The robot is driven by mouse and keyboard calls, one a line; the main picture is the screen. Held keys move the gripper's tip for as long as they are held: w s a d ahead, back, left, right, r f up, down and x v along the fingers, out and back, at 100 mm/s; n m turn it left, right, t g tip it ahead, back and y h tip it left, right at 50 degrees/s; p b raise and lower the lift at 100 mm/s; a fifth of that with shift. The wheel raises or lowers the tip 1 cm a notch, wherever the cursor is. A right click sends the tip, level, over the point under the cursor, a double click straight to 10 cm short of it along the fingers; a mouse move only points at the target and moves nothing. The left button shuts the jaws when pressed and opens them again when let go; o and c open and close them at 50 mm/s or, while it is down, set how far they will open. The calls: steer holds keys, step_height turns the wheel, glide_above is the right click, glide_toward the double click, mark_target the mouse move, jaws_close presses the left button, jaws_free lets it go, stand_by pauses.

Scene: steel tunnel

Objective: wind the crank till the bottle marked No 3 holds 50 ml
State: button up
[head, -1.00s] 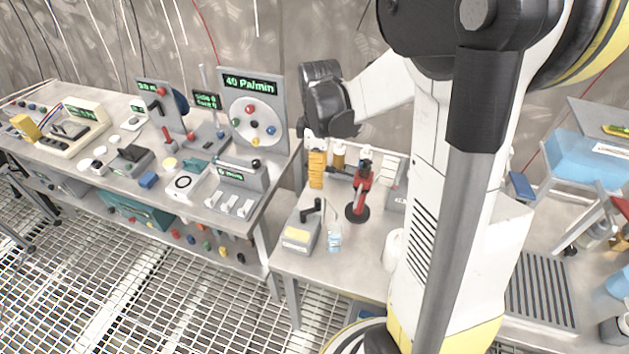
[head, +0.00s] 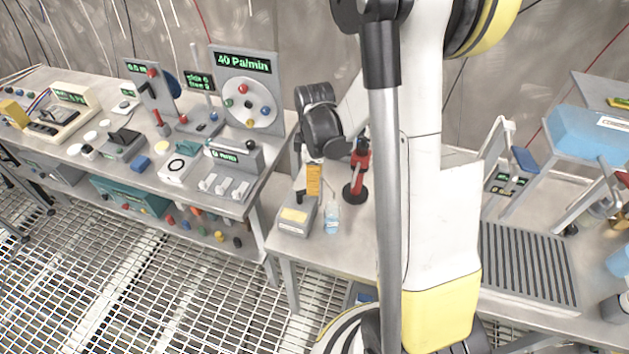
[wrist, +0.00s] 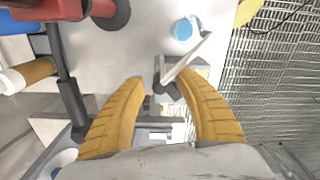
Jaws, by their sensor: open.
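A grey box (head: 297,216) with a pale yellow top panel stands at the front left of the small bench. Its dark crank handle (head: 299,195) is partly hidden by my gripper in the head view; in the wrist view a black handle part (wrist: 172,91) lies just beyond my fingertips. A small clear bottle with blue at its lower part (head: 331,222) stands right of the box; a round blue shape (wrist: 182,29) near the wrist view's top appears to be it. Its marking and level are unreadable. My gripper (wrist: 158,78) is open, its yellow fingers apart above the box, with nothing gripped.
A red stand (head: 357,172) with a dark round base is behind the bottle. The left bench (head: 60,165) is crowded with instruments, including a panel reading 40 Pa/min (head: 246,88). A ribbed grey tray (head: 530,270) lies to the right. The grating floor (head: 130,285) is clear in front.

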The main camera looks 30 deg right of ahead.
jaws_close()
steer(key=shift+s+a+m, duration=0.1)
steer(key=shift+s+m, duration=0.2)
steer(key=shift+m, duration=0.5)
jaws_free()
steer(key=shift+r, duration=0.1)
step_height(320, 180, up, 12)
